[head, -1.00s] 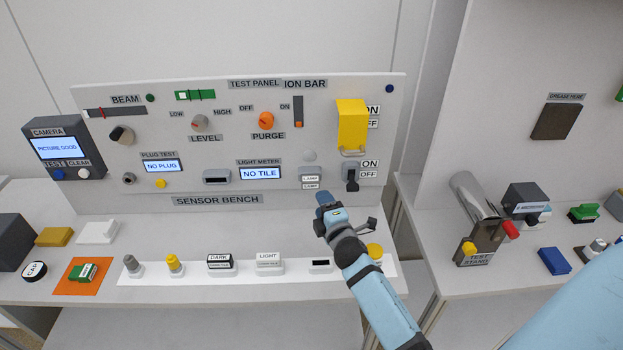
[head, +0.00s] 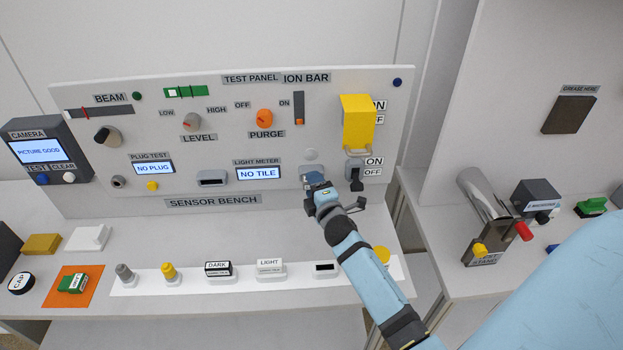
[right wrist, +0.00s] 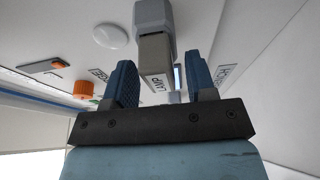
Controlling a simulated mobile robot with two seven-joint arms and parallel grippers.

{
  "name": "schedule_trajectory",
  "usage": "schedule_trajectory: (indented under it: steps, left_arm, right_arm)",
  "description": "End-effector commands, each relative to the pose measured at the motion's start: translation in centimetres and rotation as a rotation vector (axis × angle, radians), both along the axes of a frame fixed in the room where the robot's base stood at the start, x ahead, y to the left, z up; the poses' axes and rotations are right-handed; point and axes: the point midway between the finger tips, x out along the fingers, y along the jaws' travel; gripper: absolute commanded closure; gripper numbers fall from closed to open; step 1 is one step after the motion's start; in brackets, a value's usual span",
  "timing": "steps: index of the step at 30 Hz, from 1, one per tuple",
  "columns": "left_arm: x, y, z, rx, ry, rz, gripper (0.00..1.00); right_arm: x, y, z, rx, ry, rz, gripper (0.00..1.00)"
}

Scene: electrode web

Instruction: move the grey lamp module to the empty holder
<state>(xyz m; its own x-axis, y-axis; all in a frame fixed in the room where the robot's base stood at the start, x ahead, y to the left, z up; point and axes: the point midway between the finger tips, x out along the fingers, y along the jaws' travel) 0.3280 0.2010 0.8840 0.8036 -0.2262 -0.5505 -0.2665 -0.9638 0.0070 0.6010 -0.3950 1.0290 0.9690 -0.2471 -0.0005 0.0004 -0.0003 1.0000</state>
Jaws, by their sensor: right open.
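The grey lamp module (right wrist: 155,52), a beige-grey block with a LAMP label, sits in a grey socket (right wrist: 155,16) on the test panel. In the head view that socket (head: 310,169) shows just above my right gripper (head: 314,188), which covers most of the module. In the right wrist view my right gripper (right wrist: 160,68) is open, one blue finger on either side of the module's lower end, with gaps visible. A holder with a dark slot (head: 325,268) on the white strip looks empty. My left gripper is not in view.
A lever switch (head: 355,174) and yellow cover (head: 357,122) are right of the gripper. The light meter (head: 259,173) is left. DARK (head: 218,268) and LIGHT (head: 270,266) tiles stand on the strip below.

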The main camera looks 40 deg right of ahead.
Motion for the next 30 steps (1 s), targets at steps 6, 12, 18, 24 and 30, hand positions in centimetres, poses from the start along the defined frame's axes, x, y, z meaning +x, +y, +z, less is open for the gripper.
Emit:
schedule_trajectory:
  steps: [6,12,18,24,30]
  left_arm:
    - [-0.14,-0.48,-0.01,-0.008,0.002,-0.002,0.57]
    - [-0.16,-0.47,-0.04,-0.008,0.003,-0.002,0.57]
    - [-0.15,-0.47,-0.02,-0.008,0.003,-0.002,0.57]
    - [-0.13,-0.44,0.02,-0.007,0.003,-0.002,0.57]
    - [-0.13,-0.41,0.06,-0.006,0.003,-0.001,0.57]
  right_arm:
    - [-0.01,0.01,0.00,0.000,0.000,0.000,0.81]
    - [0.00,0.02,0.03,0.000,-0.001,0.000,1.00]
    - [-0.11,0.08,0.03,0.000,0.000,0.000,1.00]
    - [-0.36,0.24,0.02,0.000,0.000,0.000,1.00]
    - [-0.63,0.41,0.02,0.001,0.000,0.000,1.00]
